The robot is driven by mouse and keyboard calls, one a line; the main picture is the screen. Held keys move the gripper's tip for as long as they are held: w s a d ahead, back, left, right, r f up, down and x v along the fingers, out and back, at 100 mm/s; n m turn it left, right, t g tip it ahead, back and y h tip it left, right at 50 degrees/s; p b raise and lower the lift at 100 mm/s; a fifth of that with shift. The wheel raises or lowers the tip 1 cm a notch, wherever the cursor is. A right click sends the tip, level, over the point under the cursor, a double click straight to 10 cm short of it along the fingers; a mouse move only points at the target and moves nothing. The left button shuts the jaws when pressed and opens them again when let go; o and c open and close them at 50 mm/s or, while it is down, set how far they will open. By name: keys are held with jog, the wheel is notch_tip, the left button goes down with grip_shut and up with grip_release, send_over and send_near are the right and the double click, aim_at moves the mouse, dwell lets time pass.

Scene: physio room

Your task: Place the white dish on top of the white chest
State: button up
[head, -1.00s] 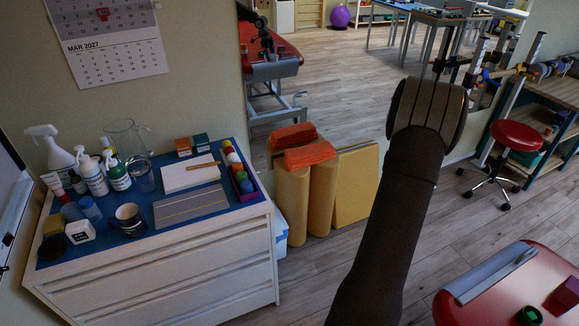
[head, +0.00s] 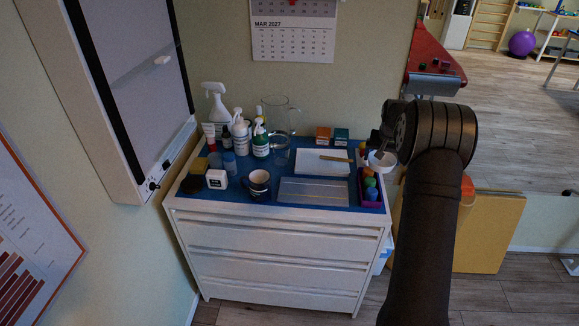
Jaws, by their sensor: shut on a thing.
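The white dish (head: 381,159) shows at the tip of my gripper (head: 378,146), beside the right rear of the chest. My gripper is shut on the dish and holds it up near the height of the chest top; the exact gap cannot be told. The wrist hides much of the fingers. The white chest (head: 270,252) stands against the wall with several drawers and a blue top (head: 240,192). The top carries many things.
Bare blue shows along the front left.

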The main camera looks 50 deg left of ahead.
jog(key=s+a+r+n+g+y, duration=0.1)
jog(key=s+a+n, duration=0.4)
jog(key=s+a, duration=1.7)
jog(key=s+a+f, duration=0.2)
jog(key=a, duration=0.1)
jog(key=s+a+f, duration=0.2)
jog(key=a, duration=0.1)
jog(key=s+a+f, duration=0.2)
jog(key=shift+s+a+f, duration=0.1)
jog(key=shift+s+a, duration=0.2)
jog(key=shift+a, duration=0.1)
jog(key=shift+s+a+f, duration=0.25)
jog(key=shift+a+f, duration=0.05)
jog(key=shift+a, duration=0.05)
jog(key=shift+f, duration=1.95)
jog(key=shift+f, duration=0.1)
jog(key=o, duration=0.8)
jog(key=shift+c, duration=0.2)
